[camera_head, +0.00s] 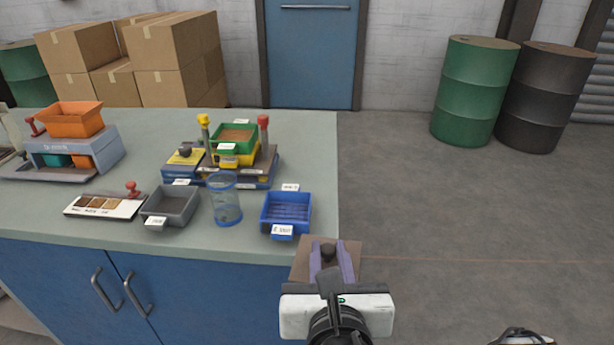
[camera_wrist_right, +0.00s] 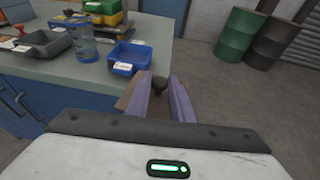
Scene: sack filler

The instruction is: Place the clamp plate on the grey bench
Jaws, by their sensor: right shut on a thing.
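The clamp plate (camera_head: 302,260) is a flat brown plate with a dark knob. My right gripper (camera_head: 331,258) has its two purple fingers closed around the knob. The plate is at the front right corner of the grey bench (camera_head: 285,160), overlapping its edge in the head view and partly past it. I cannot tell its height above the bench top. In the right wrist view the plate (camera_wrist_right: 130,93) shows beside the fingers, with the knob (camera_wrist_right: 159,84) between them.
A blue bin (camera_head: 286,213), a clear cup (camera_head: 226,205) and a grey bin (camera_head: 170,206) stand near the bench front. A filler stand with a green tray (camera_head: 234,139) is behind them. The right strip of the bench top is clear. Drums (camera_head: 474,90) stand far right.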

